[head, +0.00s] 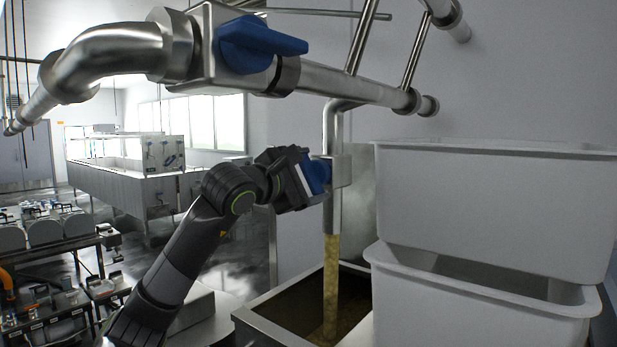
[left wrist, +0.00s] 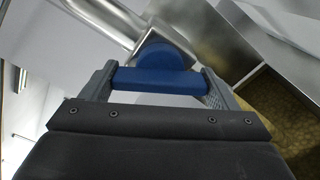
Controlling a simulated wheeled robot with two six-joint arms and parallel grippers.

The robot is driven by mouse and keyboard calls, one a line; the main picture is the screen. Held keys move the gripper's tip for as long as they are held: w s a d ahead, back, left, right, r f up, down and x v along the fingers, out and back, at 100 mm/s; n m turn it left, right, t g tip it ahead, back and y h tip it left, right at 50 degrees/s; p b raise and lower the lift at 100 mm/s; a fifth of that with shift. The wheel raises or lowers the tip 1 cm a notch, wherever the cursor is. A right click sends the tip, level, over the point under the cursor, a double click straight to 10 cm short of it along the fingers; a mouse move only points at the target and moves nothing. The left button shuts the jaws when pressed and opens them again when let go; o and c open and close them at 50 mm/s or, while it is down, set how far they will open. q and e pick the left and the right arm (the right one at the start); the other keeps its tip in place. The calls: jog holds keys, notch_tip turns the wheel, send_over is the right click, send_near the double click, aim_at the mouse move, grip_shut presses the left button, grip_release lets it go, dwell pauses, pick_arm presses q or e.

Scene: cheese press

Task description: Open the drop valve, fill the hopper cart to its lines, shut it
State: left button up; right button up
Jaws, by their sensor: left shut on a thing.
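My left gripper (head: 308,177) is shut on the blue handle (head: 319,177) of the drop valve (head: 341,171). In the left wrist view the blue handle (left wrist: 158,80) lies between the two fingers of my left gripper (left wrist: 158,84). A yellowish stream (head: 331,270) runs from the down pipe below the valve into the steel hopper cart (head: 262,322). The cart's inside is dark, and its fill lines cannot be made out. In the left wrist view, yellowish contents (left wrist: 285,120) show in the cart at the right. My right gripper is not in view.
Stacked white tubs (head: 490,205) stand right of the cart, close to the stream. A large steel pipe with another blue handle (head: 262,42) crosses overhead. Benches with equipment (head: 50,235) stand at the left, and a long steel vat (head: 125,180) is further back.

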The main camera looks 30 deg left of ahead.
pick_arm(q)
jog(key=shift+f+n+b, duration=0.2)
jog(key=shift+n+b, duration=0.2)
jog(key=shift+b, duration=0.2)
jog(key=n+b, duration=0.7)
jog(key=shift+n, duration=0.3)
jog(key=shift+r+n+b, duration=0.15)
jog(key=shift+n+b, duration=0.7)
jog(key=shift+n, duration=0.95)
jog(key=o, duration=0.9)
